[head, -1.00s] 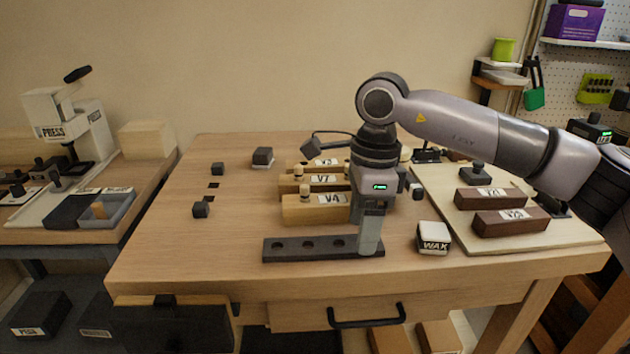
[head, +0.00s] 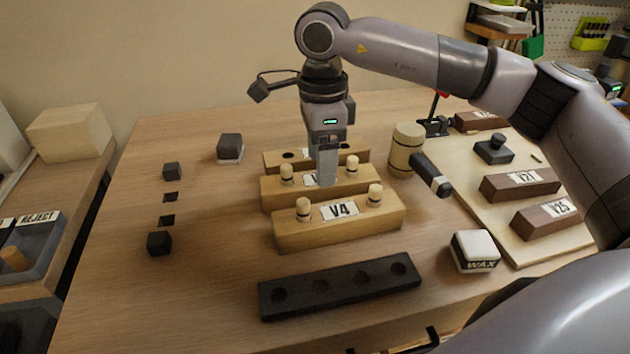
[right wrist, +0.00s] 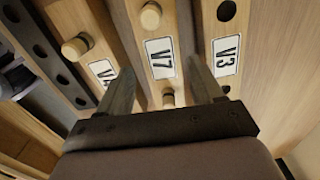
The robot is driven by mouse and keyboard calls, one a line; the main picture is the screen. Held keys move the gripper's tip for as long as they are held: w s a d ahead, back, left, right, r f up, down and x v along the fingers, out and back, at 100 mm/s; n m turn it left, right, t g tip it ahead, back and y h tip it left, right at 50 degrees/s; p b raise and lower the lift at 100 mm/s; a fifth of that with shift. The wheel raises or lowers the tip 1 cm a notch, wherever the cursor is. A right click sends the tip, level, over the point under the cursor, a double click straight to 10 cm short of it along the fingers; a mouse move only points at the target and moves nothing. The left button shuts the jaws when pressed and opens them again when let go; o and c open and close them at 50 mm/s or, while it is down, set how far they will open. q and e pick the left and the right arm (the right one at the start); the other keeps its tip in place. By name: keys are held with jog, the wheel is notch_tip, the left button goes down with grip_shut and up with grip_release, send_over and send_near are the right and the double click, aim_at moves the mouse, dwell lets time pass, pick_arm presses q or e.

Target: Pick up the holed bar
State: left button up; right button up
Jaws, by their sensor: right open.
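A dark bar with several round holes (head: 340,288) lies flat at the front of the bench. It also shows at the left of the right wrist view (right wrist: 46,48). My right gripper (head: 327,180) is away from it, pointing down at the wooden blocks behind. In the right wrist view my right gripper (right wrist: 163,88) is open, with one finger either side of the line of the V7 block (right wrist: 163,60); whether the fingertips reach below its top I cannot tell. My left gripper is not in view.
The pegged V4 block (head: 340,222) lies between the dark bar and the V7 block. A V3 block (right wrist: 226,55) with open holes is behind. A mallet (head: 408,150), a WAX tin (head: 474,251) and a pale board (head: 520,247) are at right.

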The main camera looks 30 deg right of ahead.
jog(key=f, duration=0.5)
jog(key=shift+w+a+f, duration=0.2)
jog(key=shift+a, duration=0.1)
jog(key=shift+c, duration=0.3)
jog(key=c, duration=0.9)
jog(key=shift+r, duration=0.15)
